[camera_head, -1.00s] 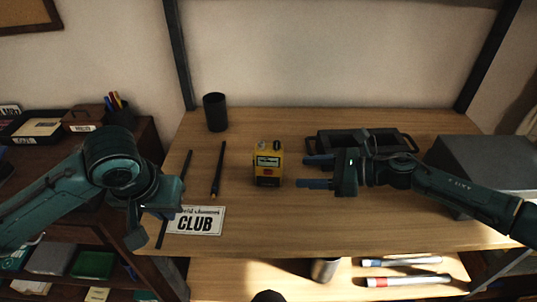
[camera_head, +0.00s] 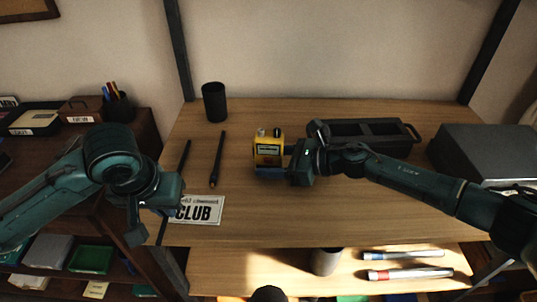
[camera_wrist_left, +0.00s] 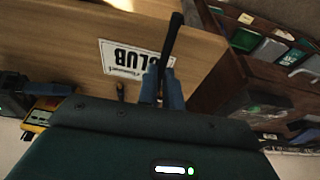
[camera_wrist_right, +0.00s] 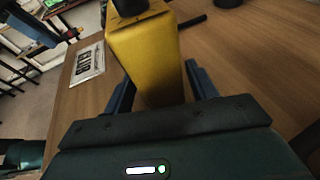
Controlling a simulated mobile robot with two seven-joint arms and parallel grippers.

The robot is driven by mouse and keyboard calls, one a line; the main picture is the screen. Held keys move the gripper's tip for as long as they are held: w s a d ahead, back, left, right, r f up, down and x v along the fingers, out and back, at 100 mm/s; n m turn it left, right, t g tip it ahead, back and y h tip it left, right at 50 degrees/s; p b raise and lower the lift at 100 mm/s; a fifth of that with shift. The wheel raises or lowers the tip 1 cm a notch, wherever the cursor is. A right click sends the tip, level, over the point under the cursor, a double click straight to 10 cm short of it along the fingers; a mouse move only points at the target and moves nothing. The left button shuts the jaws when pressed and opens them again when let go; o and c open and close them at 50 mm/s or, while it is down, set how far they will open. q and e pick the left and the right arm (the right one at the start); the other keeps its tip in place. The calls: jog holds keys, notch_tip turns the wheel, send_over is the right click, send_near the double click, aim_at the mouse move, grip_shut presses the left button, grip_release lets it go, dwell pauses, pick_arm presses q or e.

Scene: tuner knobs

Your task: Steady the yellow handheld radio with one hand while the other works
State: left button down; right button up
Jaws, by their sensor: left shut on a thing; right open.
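The yellow handheld radio (camera_head: 268,152) stands upright on the wooden table, a knob and a dark stub on its top. My right gripper (camera_head: 276,162) is open around it, one blue finger in front; the far finger is hidden. The right wrist view shows the radio (camera_wrist_right: 148,55) between the two separated fingers (camera_wrist_right: 160,90). My left gripper (camera_head: 165,200) is at the table's left edge, shut on a thin black stick (camera_head: 184,156). In the left wrist view the stick (camera_wrist_left: 172,38) sticks out beyond the closed fingers (camera_wrist_left: 161,88).
A black pen-like stick (camera_head: 217,160) lies left of the radio. A CLUB card (camera_head: 200,210) is near the front left edge. A dark cup (camera_head: 214,102), black tray (camera_head: 365,135) and grey box (camera_head: 485,155) stand behind and right. Markers (camera_head: 410,273) lie on the lower shelf.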

jog(key=c, duration=0.7)
jog(key=shift+c, duration=0.2)
pick_arm(q)
jog(key=w+d+r+n+g+h, duration=0.1)
jog(key=w+d+r+n+h, duration=1.4)
jog(key=r+n, duration=0.4)
jog(key=shift+w+d+r+g, duration=0.25)
jog(key=shift+w+g, duration=0.15)
jog(key=shift+w, duration=0.45)
jog(key=shift+f, duration=0.1)
